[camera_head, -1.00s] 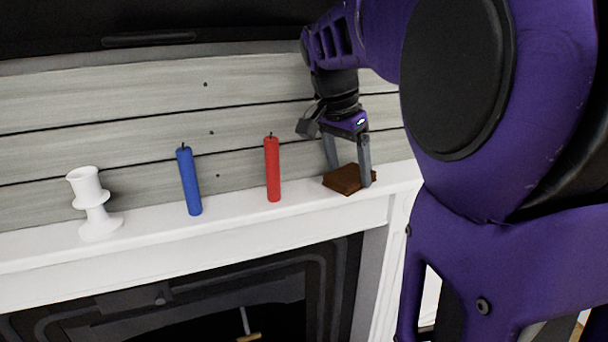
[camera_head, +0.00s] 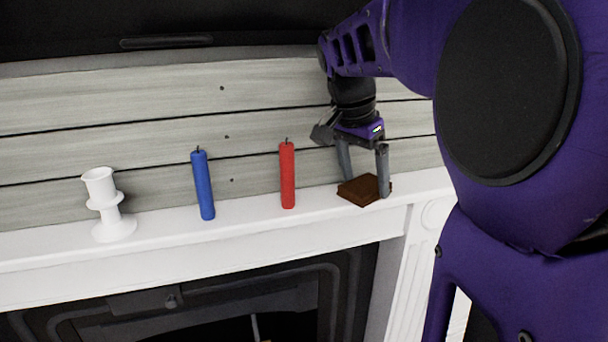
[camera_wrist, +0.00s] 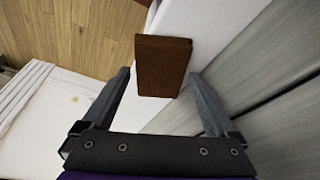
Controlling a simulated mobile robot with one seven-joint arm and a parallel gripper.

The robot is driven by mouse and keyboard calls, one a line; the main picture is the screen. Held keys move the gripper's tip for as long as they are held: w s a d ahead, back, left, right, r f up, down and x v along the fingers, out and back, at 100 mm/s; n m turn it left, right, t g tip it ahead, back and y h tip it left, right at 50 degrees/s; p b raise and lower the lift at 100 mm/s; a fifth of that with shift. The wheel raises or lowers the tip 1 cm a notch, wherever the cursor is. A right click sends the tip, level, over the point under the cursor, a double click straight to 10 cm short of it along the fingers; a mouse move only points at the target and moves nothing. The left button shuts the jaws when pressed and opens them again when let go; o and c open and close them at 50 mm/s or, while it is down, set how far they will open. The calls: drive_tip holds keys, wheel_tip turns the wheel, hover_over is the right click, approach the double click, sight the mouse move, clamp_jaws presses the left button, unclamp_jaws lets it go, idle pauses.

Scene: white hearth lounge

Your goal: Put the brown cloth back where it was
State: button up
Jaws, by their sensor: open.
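The brown cloth (camera_head: 362,190) is a small, dark brown folded block lying on the right part of the white mantel shelf (camera_head: 250,213). In the wrist view the cloth (camera_wrist: 163,66) lies on the white shelf (camera_wrist: 178,115), ahead of and between the finger lines. My gripper (camera_head: 364,186) points down at the cloth with its fingers apart. In the wrist view my gripper (camera_wrist: 160,80) is open with a wide gap around the cloth, and neither finger visibly presses on it.
A red candle (camera_head: 287,175) and a blue candle (camera_head: 203,185) stand on the mantel left of the cloth. A white candle holder (camera_head: 108,206) stands further left. The plank wall (camera_head: 150,108) rises close behind. Wooden floor (camera_wrist: 75,35) lies below the shelf's edge.

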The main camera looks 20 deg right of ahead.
drive_tip(key=p+v, duration=0.2)
drive_tip(key=v, duration=0.9)
drive_tip(key=shift+r, duration=0.3)
drive_tip(key=shift+s+p, duration=0.1)
drive_tip(key=shift+p, duration=0.25)
